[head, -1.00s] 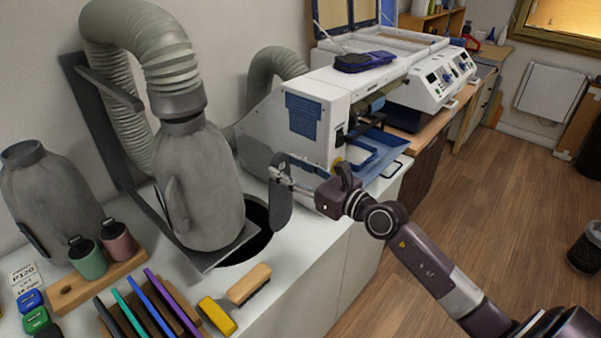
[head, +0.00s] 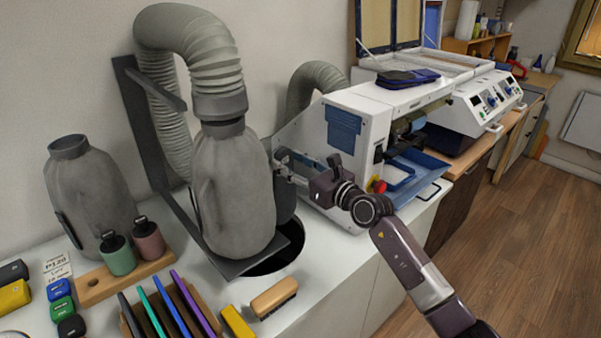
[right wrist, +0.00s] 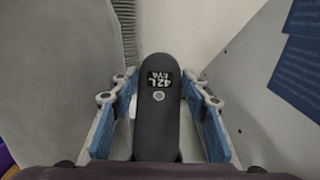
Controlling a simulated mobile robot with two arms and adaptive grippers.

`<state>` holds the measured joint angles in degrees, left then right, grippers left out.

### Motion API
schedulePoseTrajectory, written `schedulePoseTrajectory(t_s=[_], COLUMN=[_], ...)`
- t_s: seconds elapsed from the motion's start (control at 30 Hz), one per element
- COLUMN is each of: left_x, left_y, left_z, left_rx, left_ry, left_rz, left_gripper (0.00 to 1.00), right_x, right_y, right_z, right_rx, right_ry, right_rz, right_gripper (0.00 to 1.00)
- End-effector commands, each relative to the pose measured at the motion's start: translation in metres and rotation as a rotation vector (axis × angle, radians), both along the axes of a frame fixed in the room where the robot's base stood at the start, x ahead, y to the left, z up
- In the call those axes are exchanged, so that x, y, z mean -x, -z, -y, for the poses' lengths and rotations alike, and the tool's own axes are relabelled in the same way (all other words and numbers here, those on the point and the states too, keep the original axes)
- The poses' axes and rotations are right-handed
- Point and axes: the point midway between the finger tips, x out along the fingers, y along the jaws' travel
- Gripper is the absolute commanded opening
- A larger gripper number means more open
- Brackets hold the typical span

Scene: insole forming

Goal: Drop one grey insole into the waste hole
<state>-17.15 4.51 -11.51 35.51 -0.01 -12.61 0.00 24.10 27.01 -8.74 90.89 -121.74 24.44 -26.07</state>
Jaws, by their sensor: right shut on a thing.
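My right gripper (head: 284,166) is shut on a dark grey insole (head: 286,205), which hangs down partly hidden behind the grey dust bag. In the right wrist view the insole (right wrist: 158,115) stands between the blue finger pads, with a label reading "42L EVA". The waste hole (head: 282,258) is a dark round opening in the white bench top, partly covered by the bag's base plate. In the head view the insole's lower end is just above the hole's back part; I cannot tell its exact height. My left gripper is not in view.
The grey dust bag (head: 232,190) with its hose stands immediately left of the insole. The white machine (head: 340,130) with a red button is to the right. A brush (head: 274,298) and a yellow block (head: 237,322) lie in front of the hole. A second grey bag (head: 90,190) stands at left.

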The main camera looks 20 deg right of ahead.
Motion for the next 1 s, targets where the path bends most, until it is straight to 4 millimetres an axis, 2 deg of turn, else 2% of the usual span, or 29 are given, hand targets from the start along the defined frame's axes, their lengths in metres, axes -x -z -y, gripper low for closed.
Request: schedulePoseTrajectory(t_s=[0.03,0.1,0.8,1.0], left_x=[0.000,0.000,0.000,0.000], left_y=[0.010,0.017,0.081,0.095], left_z=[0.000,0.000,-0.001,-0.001], left_rx=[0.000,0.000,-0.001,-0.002], left_ry=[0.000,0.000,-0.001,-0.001], left_rz=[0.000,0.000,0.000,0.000], left_gripper=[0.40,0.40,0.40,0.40], right_x=[0.001,0.001,0.002,0.002], right_y=[0.014,0.022,0.106,0.123], right_z=[0.001,0.001,0.001,0.001], right_rx=[0.000,0.000,0.000,-0.001], right_ry=[0.000,0.001,0.001,0.001], right_rz=[-0.002,-0.002,-0.001,-0.001], right_gripper=[0.19,0.19,0.19,0.19])
